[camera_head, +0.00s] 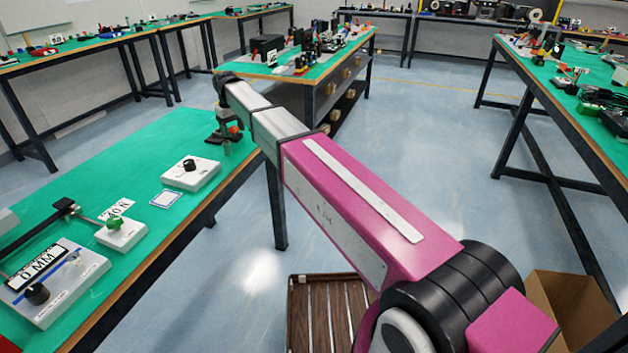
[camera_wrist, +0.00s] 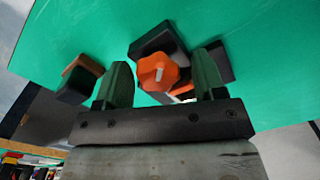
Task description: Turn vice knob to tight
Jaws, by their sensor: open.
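The vice knob (camera_wrist: 158,72) is orange with a pale mark on its face, and shows in the wrist view between my two fingers. It sits on a dark vice body (camera_wrist: 160,40) on the green bench top. My gripper (camera_wrist: 157,82) is open, with one dark green finger on each side of the knob. A gap shows between each finger and the knob; the depth between them is hard to tell. In the head view the orange knob (camera_head: 235,129) is small, at the far right corner of the left bench, partly hidden by my arm and gripper (camera_head: 226,138).
The green bench (camera_head: 140,150) also bears a white box with a black knob (camera_head: 190,172), a box with a green knob (camera_head: 121,232) and a "0 MM" device (camera_head: 55,282). A slatted wooden crate (camera_head: 328,310) and cardboard box (camera_head: 572,310) stand on the floor.

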